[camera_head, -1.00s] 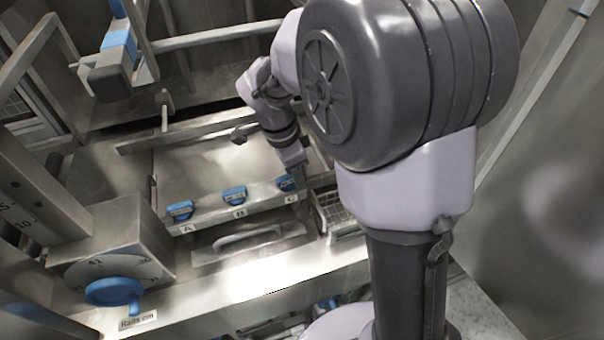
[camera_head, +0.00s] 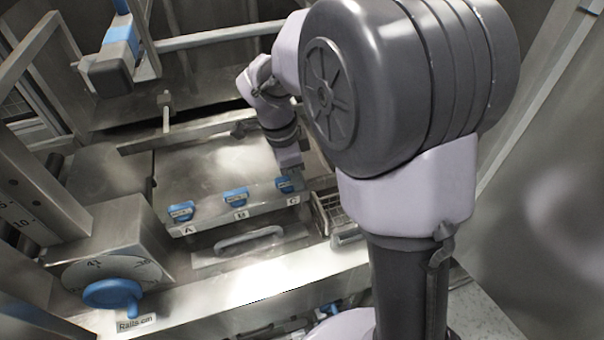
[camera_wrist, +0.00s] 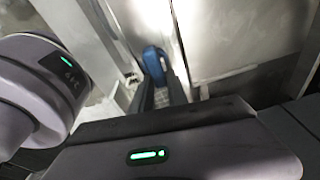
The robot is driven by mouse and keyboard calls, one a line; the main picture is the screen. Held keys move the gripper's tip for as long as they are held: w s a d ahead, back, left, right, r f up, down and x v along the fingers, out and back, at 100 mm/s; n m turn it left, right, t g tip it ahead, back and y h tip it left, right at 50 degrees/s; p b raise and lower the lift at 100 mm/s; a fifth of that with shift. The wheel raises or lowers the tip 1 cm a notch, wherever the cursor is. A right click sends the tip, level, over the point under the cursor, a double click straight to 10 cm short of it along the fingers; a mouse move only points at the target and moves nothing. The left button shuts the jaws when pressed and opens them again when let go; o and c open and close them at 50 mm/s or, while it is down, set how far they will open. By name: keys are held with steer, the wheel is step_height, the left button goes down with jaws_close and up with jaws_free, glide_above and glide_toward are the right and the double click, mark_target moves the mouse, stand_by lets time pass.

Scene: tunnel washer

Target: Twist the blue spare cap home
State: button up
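Three blue caps with printed labels sit along the front edge of a steel panel, above plates A, B and C: cap A (camera_head: 181,211), cap B (camera_head: 235,197) and cap C (camera_head: 284,185). I cannot tell from the pictures which is the spare. My gripper (camera_head: 290,172) points down at cap C. In the wrist view a blue cap (camera_wrist: 153,62) shows at the tips of my gripper (camera_wrist: 158,82), whose fingers reach up on either side of a pale label. Whether the fingers press on the cap is unclear.
A metal handle (camera_head: 248,238) lies below the caps. A blue knob (camera_head: 112,293) with a dial and a "Rails cm" plate stands at lower left. A wire basket (camera_head: 328,211) is right of cap C. Rails and a blue-banded block (camera_head: 113,62) stand upper left.

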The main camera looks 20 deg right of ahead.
steer(key=shift+w+a+r+g+p, duration=0.15)
steer(key=shift+a+r+p, duration=0.1)
steer(key=shift+r+p, duration=0.35)
steer(key=shift+w+a+r+g+p, duration=0.15)
steer(key=shift+a+r+p, duration=0.15)
steer(key=shift+p, duration=0.5)
steer(key=a+r, duration=0.1)
steer(key=s+a+r+p, duration=0.1)
steer(key=shift+r, duration=0.35)
steer(key=shift+w+d+r+p, duration=0.3)
steer(key=shift+d+r+p, duration=0.3)
steer(key=shift+p, duration=0.15)
steer(key=shift+s+a, duration=0.1)
steer(key=s+a+r+n+t+y+b, duration=0.1)
steer(key=s+n+t+y+b, duration=0.1)
steer(key=s+n, duration=0.5)
steer(key=s+a+r+n+t+y+b, duration=0.1)
steer(key=s+n+t+b, duration=0.3)
steer(key=s, duration=0.8)
steer(key=a+n+y+b, duration=0.1)
steer(key=n+b, duration=0.1)
steer(key=n, duration=0.2)
steer(key=shift+a+r, duration=0.15)
steer(key=shift+a, duration=0.1)
